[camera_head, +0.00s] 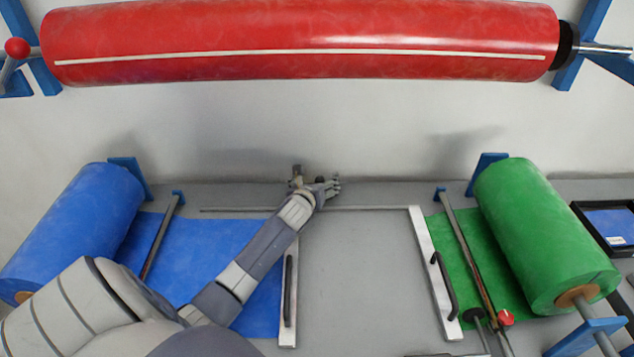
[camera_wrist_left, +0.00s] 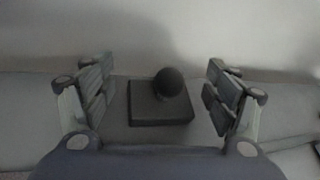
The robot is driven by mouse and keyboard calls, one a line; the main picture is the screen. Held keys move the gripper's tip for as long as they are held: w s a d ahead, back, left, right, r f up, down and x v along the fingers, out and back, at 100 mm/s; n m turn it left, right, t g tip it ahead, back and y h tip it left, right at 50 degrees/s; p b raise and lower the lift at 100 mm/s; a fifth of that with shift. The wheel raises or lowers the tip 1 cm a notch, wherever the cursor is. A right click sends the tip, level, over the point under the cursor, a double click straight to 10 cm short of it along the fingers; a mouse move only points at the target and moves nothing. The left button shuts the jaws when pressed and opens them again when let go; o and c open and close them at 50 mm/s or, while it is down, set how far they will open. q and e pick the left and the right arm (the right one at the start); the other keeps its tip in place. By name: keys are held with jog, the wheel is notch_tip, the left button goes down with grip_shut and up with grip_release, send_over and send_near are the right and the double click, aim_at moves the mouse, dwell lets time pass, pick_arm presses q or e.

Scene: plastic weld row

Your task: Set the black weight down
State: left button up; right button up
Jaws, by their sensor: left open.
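The black weight (camera_wrist_left: 160,108) is a flat square block with a round ball knob on top. In the left wrist view it sits upright on the grey surface between the spread fingers of my left gripper (camera_wrist_left: 160,95), with a gap on both sides. In the head view my left gripper (camera_head: 316,187) is at the back edge of the table, near the middle. The weight is hard to make out there, hidden by the gripper. My right gripper is not in view.
A blue sheet (camera_head: 210,245) runs from a blue roll (camera_head: 75,225) on the left. A green roll (camera_head: 545,235) and green sheet (camera_head: 460,240) are on the right. Metal bars with black handles edge both sheets. A red roll (camera_head: 300,35) hangs at the back. The table middle (camera_head: 360,270) is clear.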

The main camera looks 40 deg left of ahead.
pick_arm(q)
jog(key=v, duration=1.2)
jog(key=shift+r, duration=0.15)
jog(key=shift+r+p, duration=0.1)
jog(key=shift+p, duration=0.25)
